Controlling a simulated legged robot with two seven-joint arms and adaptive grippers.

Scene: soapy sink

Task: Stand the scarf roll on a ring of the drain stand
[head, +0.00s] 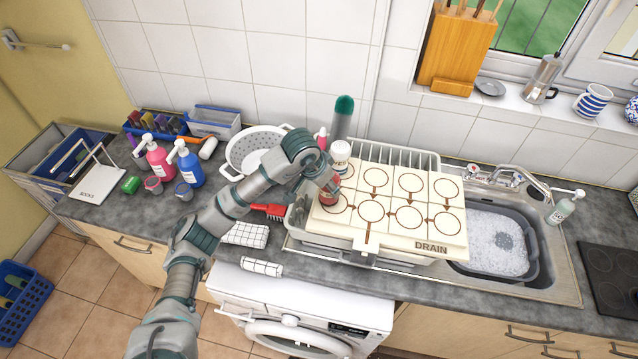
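The drain stand (372,241) is a cream board marked DRAIN with brown rings joined by arrows, lying over a white rack beside the sink. My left gripper (329,193) is at the board's left side, pointing down. It appears shut around a small red roll (328,200), which I take to be the scarf roll. The roll is upright or nearly so, over the front-left ring. The gripper hides much of it, and I cannot tell whether its base touches the board. My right gripper is not in view.
A white-capped bottle (341,150) stands just behind the gripper, at the back-left ring. The other rings look empty. A grey basin of suds (493,244) sits in the sink on the right. A white colander (240,148) and red and blue bottles (188,168) stand left.

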